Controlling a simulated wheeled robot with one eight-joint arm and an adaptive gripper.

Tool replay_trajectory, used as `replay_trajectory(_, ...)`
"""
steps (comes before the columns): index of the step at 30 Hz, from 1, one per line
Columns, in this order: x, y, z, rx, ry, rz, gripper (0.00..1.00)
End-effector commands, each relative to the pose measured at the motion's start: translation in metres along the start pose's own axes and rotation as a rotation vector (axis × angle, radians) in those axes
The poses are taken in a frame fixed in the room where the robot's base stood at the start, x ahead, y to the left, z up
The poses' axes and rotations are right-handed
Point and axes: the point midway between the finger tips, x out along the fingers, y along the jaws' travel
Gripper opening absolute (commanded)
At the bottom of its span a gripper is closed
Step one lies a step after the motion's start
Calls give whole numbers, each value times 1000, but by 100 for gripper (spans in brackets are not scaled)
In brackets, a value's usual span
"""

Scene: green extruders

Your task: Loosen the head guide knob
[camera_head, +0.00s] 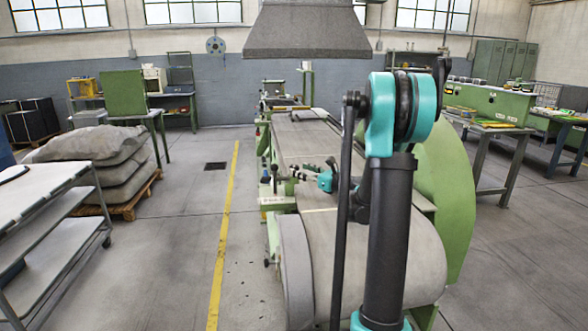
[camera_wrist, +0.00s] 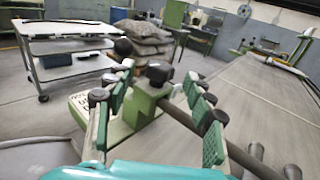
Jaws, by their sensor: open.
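A black knob (camera_wrist: 158,72) sits on a green bracket (camera_wrist: 143,103) at the side of the extruder. In the wrist view it shows between the two green-padded fingers of my gripper (camera_wrist: 157,78). The fingers stand apart, one on each side of the knob. I cannot tell whether either touches it. I cannot tell for sure which one is the head guide knob. In the head view my gripper (camera_head: 297,172) points left at the small guide (camera_head: 274,176) on the machine's left edge; the knobs are tiny there.
The extruder's grey bed (camera_head: 310,140) runs away under a hood (camera_head: 307,32). My arm hides part of it. A trolley (camera_head: 62,240) and stacked sacks (camera_head: 95,158) stand at left. Floor is free around the yellow line (camera_head: 224,245). Workbenches (camera_head: 490,128) stand at right.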

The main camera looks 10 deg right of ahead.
Motion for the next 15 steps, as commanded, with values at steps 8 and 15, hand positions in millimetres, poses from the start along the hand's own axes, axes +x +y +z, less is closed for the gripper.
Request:
replay_trajectory(8, 36, 1, 0, 0, 0, 1, 53)
replay_trajectory(15, 42, 0, 0, 0, 0, 0, 53)
